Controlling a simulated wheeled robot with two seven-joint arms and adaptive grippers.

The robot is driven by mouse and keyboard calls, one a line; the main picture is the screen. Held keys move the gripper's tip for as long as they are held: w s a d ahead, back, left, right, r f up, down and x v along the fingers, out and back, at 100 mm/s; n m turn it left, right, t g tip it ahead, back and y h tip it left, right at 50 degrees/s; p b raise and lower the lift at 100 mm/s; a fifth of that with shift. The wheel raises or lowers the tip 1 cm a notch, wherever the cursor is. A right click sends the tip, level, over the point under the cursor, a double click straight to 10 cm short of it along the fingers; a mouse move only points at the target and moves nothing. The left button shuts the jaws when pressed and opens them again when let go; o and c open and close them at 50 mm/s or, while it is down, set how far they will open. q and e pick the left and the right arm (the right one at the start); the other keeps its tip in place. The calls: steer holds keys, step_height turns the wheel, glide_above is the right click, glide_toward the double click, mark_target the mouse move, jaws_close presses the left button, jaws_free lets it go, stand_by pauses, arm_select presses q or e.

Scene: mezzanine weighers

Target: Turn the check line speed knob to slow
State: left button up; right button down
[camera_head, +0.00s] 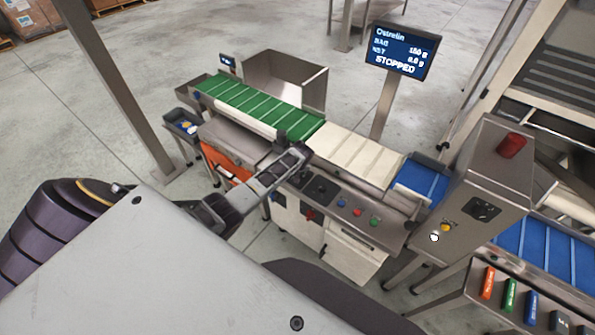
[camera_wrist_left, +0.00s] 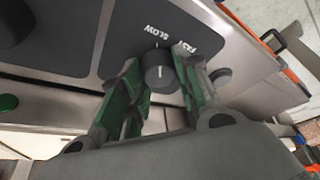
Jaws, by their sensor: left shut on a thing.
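The check line speed knob (camera_wrist_left: 158,72) is a dark round knob with a white line on its face, on a dark grey panel plate (camera_wrist_left: 65,38). White lettering SLOW and FAST is printed beside it; I cannot tell exactly which word the line points to. My left gripper (camera_wrist_left: 155,85) has its green-padded fingers on either side of the knob, shut on it. In the head view my left gripper (camera_head: 297,158) reaches over the control panel (camera_head: 388,232) of the conveyor machine and hides the knob. My right gripper is not in view.
Blue (camera_head: 341,203), red (camera_head: 358,211) and green (camera_head: 374,222) buttons sit right of the gripper. A screen (camera_head: 403,52) reads STOPPED. Green (camera_head: 260,108) and white (camera_head: 357,154) belts lie behind the panel. A steel cabinet (camera_head: 485,185) stands at right.

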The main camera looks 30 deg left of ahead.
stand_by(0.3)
arm_select(q)
steer(key=o, duration=1)
steer(key=shift+r, duration=0.1)
steer(key=v, duration=1.1)
steer(key=shift+d+r, duration=0.25)
steer(key=shift+r, duration=0.1)
steer(key=shift+s, duration=0.1)
stand_by(0.4)
